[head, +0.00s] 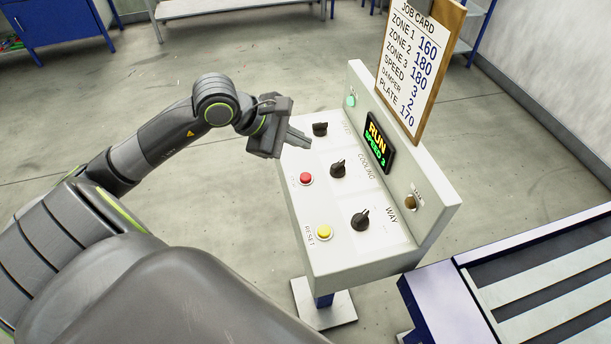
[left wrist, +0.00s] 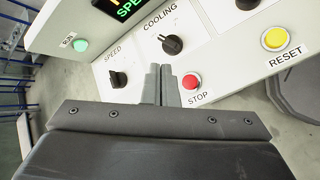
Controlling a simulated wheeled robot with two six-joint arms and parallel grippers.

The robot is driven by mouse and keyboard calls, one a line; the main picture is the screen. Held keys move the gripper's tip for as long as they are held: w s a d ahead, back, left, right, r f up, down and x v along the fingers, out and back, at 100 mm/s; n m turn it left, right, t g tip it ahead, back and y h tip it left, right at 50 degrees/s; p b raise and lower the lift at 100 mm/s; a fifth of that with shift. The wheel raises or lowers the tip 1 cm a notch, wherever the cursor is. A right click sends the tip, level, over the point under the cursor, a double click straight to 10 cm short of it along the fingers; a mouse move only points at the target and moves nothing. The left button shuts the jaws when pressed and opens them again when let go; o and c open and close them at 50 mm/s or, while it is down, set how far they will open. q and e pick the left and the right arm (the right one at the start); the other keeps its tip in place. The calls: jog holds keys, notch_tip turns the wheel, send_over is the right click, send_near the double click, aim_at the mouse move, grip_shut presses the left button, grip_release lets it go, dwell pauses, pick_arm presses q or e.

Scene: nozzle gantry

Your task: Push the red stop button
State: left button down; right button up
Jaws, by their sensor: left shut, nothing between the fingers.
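The red stop button (head: 305,179) sits on the sloped face of the white control panel (head: 325,240), left of a black knob. In the left wrist view the red button (left wrist: 191,81) has the label STOP under it. My left gripper (head: 300,138) is shut and empty. In the head view it is over the panel's upper left part, above the red button in the picture. In the left wrist view its closed fingertips (left wrist: 159,72) lie just left of the button; whether they touch the panel I cannot tell. My right gripper is not in view.
Black knobs for speed (head: 320,129), cooling (head: 338,169) and way (head: 360,220) are on the panel, with a yellow reset button (head: 324,232). A display (head: 379,143) reads RUN, SPEED 3. A job card (head: 412,75) stands behind. A conveyor (head: 530,280) is at right.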

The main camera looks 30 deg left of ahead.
pick_arm(q)
jog(key=b, duration=0.4)
send_over(301, 177)
notch_tip(301, 177, down, 6)
jog(key=shift+f, duration=0.15)
jog(key=shift+f+b, duration=0.5)
jog(key=shift+f, duration=0.05)
dwell(0.7)
dwell(0.5)
jog(key=shift+f+b, duration=0.35)
jog(key=shift+b, duration=0.35)
jog(key=shift+s+f+b, duration=0.1)
jog(key=shift+f+b, duration=0.4)
jog(key=shift+b, duration=0.2)
dwell(0.5)
dwell(0.4)
jog(key=shift+r+p, duration=0.4)
jog(key=shift+r, duration=0.5)
